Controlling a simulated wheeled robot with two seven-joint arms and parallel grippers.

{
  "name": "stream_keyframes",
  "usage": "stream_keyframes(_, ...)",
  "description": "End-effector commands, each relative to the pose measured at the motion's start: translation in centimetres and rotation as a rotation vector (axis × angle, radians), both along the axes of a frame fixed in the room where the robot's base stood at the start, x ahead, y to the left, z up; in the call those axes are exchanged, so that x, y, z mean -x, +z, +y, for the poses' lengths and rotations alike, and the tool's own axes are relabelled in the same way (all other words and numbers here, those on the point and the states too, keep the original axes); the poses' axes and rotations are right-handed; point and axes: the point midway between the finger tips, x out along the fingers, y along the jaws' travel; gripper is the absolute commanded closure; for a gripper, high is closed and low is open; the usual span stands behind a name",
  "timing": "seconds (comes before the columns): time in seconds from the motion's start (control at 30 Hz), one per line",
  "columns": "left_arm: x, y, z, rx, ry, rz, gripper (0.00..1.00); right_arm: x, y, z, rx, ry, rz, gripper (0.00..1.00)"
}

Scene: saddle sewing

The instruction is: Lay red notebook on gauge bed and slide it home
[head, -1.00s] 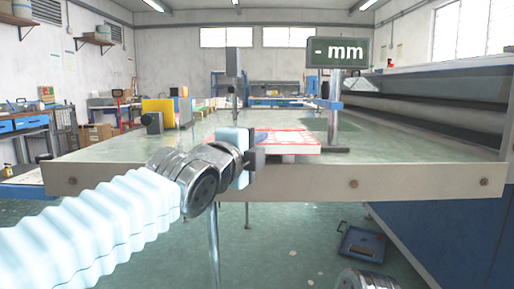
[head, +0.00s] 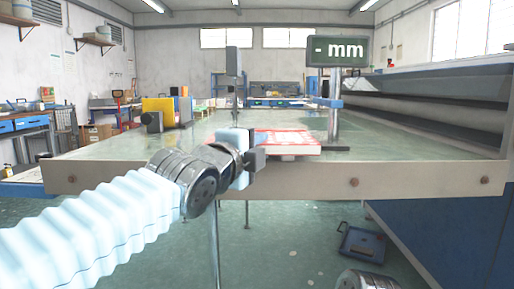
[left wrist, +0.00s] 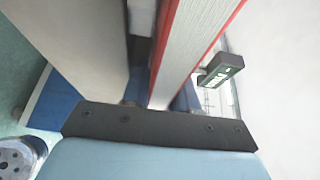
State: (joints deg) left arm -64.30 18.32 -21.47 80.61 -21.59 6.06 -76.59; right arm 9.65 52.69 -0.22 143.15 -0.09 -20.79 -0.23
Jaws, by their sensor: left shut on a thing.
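The red notebook (head: 290,141) lies flat-looking at the near edge of the green-topped bench, its red edges and pale pages showing. My left gripper (head: 257,160) is at its left near corner, shut on it. In the left wrist view, the notebook's page block and red cover edge (left wrist: 200,45) rise from the dark gripper part (left wrist: 160,127). A gauge with a dark "mm" display (head: 337,52) stands on a post just right of the notebook. A small pale block (head: 288,158) shows under the notebook; I cannot tell if it is the gauge bed.
The bench (head: 400,165) has a pale front edge. A grey post (head: 233,75) stands behind the notebook, and a yellow block (head: 158,110) with dark parts stands farther left. A large blue machine with rollers (head: 440,100) borders the right. A blue case (head: 361,243) lies on the floor.

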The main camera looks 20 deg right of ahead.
Motion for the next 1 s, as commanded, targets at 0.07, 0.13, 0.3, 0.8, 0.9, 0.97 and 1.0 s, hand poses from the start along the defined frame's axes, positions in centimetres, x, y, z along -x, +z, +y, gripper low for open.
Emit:
stream_keyframes(0.07, 0.04, 0.05, 0.03, 0.003, 0.0, -0.003, 1.0, 0.01, -0.15, 0.0, 0.0, 0.0, 0.0, 0.57)
stream_keyframes(0.13, 0.04, -0.03, 0.03, 0.003, 0.0, -0.003, 1.0, 0.0, -0.23, 0.0, 0.0, 0.0, 0.0, 0.57)
stream_keyframes(0.3, 0.04, -0.2, 0.03, 0.003, 0.0, -0.004, 1.0, 0.0, -0.42, 0.0, 0.0, 0.0, 0.0, 0.57)
stream_keyframes(0.8, -0.02, -0.6, -0.04, -0.003, 0.0, 0.004, 0.42, 0.0, -0.45, 0.0, 0.0, 0.0, 0.0, 0.57)
stream_keyframes(0.9, -0.03, -0.7, -0.07, -0.005, 0.0, 0.006, 0.42, 0.0, -0.46, 0.0, 0.0, 0.0, 0.0, 0.57)
stream_keyframes(0.97, -0.04, -0.76, -0.08, -0.006, 0.0, 0.007, 0.42, 0.0, -0.46, 0.01, 0.0, 0.0, 0.0, 0.57)
stream_keyframes(1.0, -0.04, -0.79, -0.09, -0.007, 0.0, 0.007, 0.42, 0.01, -0.47, 0.0, 0.0, 0.0, 0.0, 0.57)
